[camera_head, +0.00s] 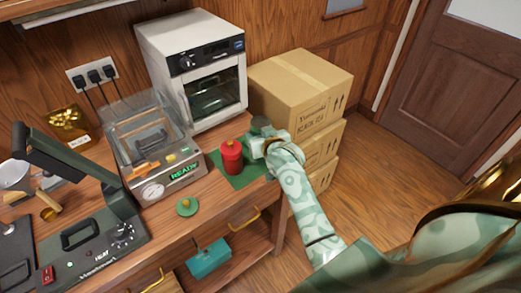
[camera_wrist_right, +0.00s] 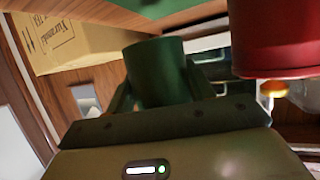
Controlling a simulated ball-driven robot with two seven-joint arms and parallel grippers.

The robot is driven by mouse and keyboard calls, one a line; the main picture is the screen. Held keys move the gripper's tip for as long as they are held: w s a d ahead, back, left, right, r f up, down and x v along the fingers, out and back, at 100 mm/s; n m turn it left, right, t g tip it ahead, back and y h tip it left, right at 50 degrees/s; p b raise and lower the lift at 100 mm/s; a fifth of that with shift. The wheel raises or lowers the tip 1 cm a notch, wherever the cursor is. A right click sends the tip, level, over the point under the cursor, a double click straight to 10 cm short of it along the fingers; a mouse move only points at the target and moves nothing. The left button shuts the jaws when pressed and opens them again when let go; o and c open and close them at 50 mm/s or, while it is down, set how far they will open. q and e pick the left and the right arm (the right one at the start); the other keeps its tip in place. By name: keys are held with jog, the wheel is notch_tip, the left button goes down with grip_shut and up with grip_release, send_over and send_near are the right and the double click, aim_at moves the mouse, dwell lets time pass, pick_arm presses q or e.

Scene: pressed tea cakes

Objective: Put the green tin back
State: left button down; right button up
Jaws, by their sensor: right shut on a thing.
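The green tin (camera_wrist_right: 157,72) stands between the two fingers of my right gripper (camera_wrist_right: 157,95), which is shut on it. In the head view, the green tin (camera_head: 262,126) is partly hidden by my right gripper (camera_head: 257,143) at the right end of the counter. A red tin (camera_head: 231,158) stands on the green mat (camera_head: 249,176), just left of the gripper. The red tin (camera_wrist_right: 285,40) also shows at the upper right of the wrist view. Whether the green tin touches the mat is hidden. My left gripper is not in view.
A green round lid (camera_head: 187,207) lies near the counter's front edge. Stacked cardboard boxes (camera_head: 300,85) stand close to the right. A heat press (camera_head: 85,240) fills the left.

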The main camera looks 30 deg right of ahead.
notch_tip(320, 180, down, 2)
jog(key=shift+w+f, duration=0.1)
notch_tip(320, 180, down, 3)
jog(key=shift+f+b, duration=0.1)
jog(key=shift+b, duration=0.75)
jog(key=o, duration=1)
